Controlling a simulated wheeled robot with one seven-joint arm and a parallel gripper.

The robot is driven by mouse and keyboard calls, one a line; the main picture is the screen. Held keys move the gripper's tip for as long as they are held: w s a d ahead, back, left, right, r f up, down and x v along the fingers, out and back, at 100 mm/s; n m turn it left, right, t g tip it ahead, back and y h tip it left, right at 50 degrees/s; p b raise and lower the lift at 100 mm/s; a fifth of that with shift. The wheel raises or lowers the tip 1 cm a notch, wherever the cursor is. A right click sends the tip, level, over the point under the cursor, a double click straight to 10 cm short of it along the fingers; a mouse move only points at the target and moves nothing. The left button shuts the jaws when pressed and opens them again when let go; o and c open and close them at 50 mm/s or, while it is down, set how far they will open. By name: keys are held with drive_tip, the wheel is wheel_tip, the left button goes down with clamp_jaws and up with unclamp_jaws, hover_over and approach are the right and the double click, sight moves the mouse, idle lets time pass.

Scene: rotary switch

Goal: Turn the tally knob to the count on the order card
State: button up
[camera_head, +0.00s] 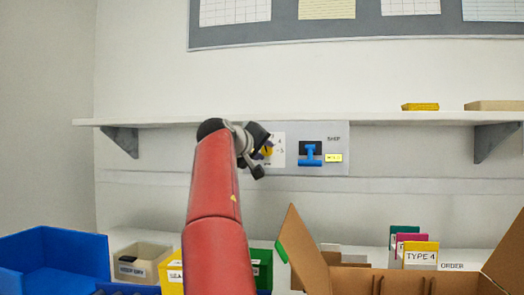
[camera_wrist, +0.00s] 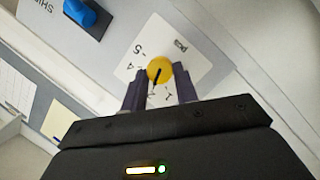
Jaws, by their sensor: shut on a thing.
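The tally knob is a small round yellow knob (camera_wrist: 159,69) with a black pointer line, on a white dial plate (camera_wrist: 190,45) with numbers. In the wrist view the pointer slants toward the lower left of the knob; 4 and 5 show at its left, and other marks are partly covered by the fingers. My gripper (camera_wrist: 160,84) is shut on the knob, one dark finger on each side. In the head view the knob (camera_head: 267,152) is partly hidden by my gripper (camera_head: 259,150). A yellow card (camera_head: 420,255) reading TYPE 4 stands at the lower right, by an ORDER label (camera_head: 452,266).
A shelf (camera_head: 400,118) runs just above. Below are a blue bin (camera_head: 50,260), a beige bin (camera_head: 140,262) and an open cardboard box (camera_head: 310,255).

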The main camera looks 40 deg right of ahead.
drive_tip(key=o, duration=1)
drive_tip(key=shift+c, duration=0.2)
drive_tip(key=b+v, duration=0.2)
drive_tip(key=v, duration=0.5)
drive_tip(key=shift+s+a, duration=0.2)
drive_tip(key=shift+a, duration=0.1)
